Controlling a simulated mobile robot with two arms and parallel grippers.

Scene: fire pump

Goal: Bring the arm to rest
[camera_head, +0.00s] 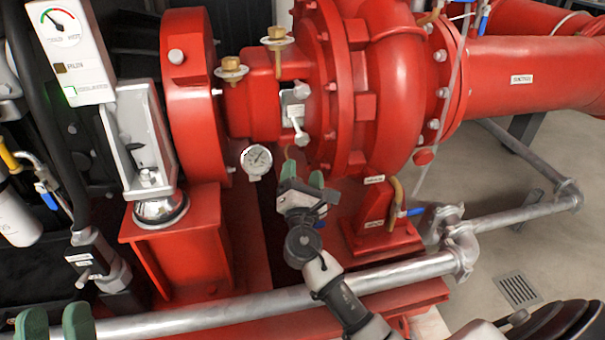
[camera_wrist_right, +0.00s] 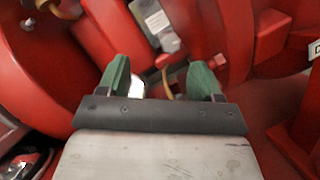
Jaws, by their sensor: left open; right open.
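My right gripper (camera_head: 303,180) is in the middle of the head view, in front of the red pump (camera_head: 382,90). Its green fingers stand apart with nothing between them; they also show in the right wrist view (camera_wrist_right: 162,82). The right arm reaches up to it from the lower right, passing over a grey pipe. My left gripper (camera_head: 56,322) shows only as two green fingertips at the lower left edge, apart and empty, over the left end of the pipe. The rest of the left arm is out of view.
A round pressure gauge (camera_head: 257,161) is just left of my right gripper. The grey pipe (camera_head: 210,316) runs across the front. A white control box (camera_head: 72,50) and a grey bracket (camera_head: 140,140) are at the left. Open floor with a drain grate (camera_head: 518,289) lies at the right.

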